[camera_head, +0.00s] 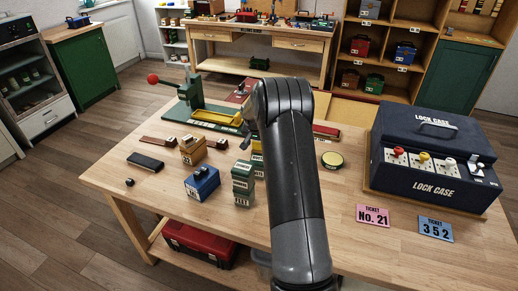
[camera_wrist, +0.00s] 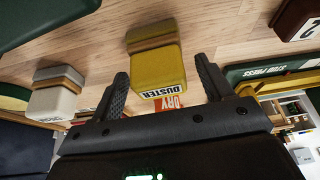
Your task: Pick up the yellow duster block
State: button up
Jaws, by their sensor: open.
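The yellow duster block (camera_wrist: 158,68) has a brown band and a white label reading DUSTER. In the head view only a yellow sliver (camera_head: 257,161) shows beside my arm, which hides most of that spot.
A pale block with a brown band (camera_wrist: 56,90) stands left in the wrist view. In the head view, a green block stack (camera_head: 243,183), blue block (camera_head: 203,183) and tan block (camera_head: 193,151) stand nearby. The green press (camera_head: 193,92) is behind; a lock case (camera_head: 432,150) stands right.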

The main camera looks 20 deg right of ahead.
jog(key=shift+c, duration=0.5)
jog(key=c, duration=1)
